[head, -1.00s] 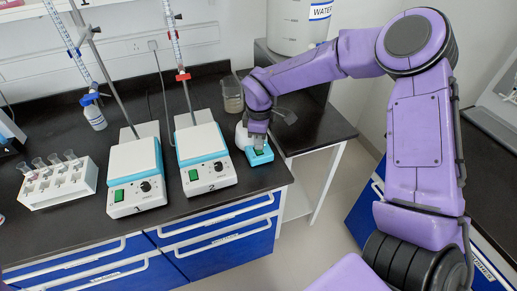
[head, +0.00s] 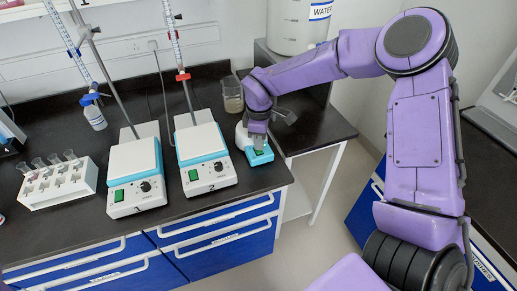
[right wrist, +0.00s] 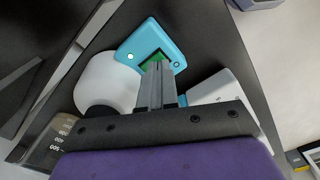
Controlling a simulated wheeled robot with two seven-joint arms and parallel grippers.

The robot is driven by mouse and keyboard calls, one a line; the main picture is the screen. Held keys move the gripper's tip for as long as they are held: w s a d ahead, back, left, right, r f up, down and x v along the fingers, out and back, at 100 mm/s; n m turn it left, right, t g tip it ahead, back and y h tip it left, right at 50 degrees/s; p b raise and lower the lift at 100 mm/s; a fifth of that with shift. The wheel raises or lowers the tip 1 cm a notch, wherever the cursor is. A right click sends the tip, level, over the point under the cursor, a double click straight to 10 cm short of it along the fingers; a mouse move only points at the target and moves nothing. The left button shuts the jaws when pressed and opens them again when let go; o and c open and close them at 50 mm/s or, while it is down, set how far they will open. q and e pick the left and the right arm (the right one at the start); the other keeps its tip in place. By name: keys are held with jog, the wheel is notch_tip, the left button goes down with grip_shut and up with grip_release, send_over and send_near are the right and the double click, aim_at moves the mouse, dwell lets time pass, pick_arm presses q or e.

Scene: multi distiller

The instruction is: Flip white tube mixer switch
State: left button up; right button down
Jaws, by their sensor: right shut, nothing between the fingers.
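The white tube mixer has a teal base (head: 263,158) and stands near the right end of the black bench. In the right wrist view its white round body (right wrist: 108,82) is left of the fingers, and its teal panel (right wrist: 168,39) lies beyond them. My right gripper (head: 257,146) is over the mixer's front panel. In the right wrist view its fingers (right wrist: 157,66) are shut and empty, with the tips over the green switch (right wrist: 127,73). They hide part of the switch, and I cannot tell whether they touch it. My left gripper is not in view.
Hot plates 1 (head: 136,183) and 2 (head: 205,160) stand left of the mixer, with stands and burettes behind. A beaker (head: 232,96) is behind the mixer. A white tube rack (head: 62,188) is at left. The water tank (head: 298,25) stands behind my right arm.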

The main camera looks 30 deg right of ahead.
jog(key=shift+s+f+b, duration=0.1)
jog(key=shift+f+b, duration=0.95)
dwell(0.4)
jog(key=shift+r+p, duration=0.8)
jog(key=shift+r, duration=0.5)
jog(key=shift+r+p, duration=1.1)
jog(key=shift+r, duration=1.2)
